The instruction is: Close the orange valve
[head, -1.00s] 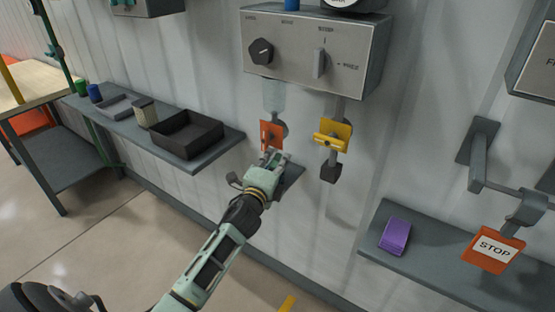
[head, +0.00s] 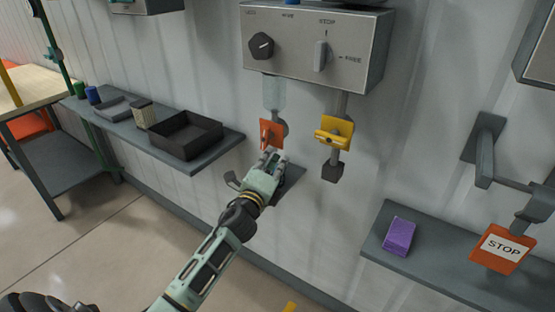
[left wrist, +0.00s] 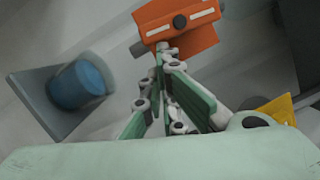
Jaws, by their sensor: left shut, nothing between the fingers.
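The orange valve (head: 271,134) is a flat orange handle on a grey pipe, below the grey control box. In the left wrist view the orange handle (left wrist: 176,24) is at the top, with white stripes and a dark centre bolt. My left gripper (head: 273,155) is shut and empty, with its fingertips just below the orange handle. In the left wrist view the fingertips (left wrist: 163,50) appear at or very near the handle's lower edge; I cannot tell whether they touch. My right gripper is not in view.
A yellow valve (head: 335,132) is to the right of the orange one. The control box (head: 310,45) is above. A blue cylinder (left wrist: 77,84) stands on a small grey shelf (left wrist: 35,105). Shelves with a black tray (head: 186,136) and a purple block (head: 398,236) flank the area.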

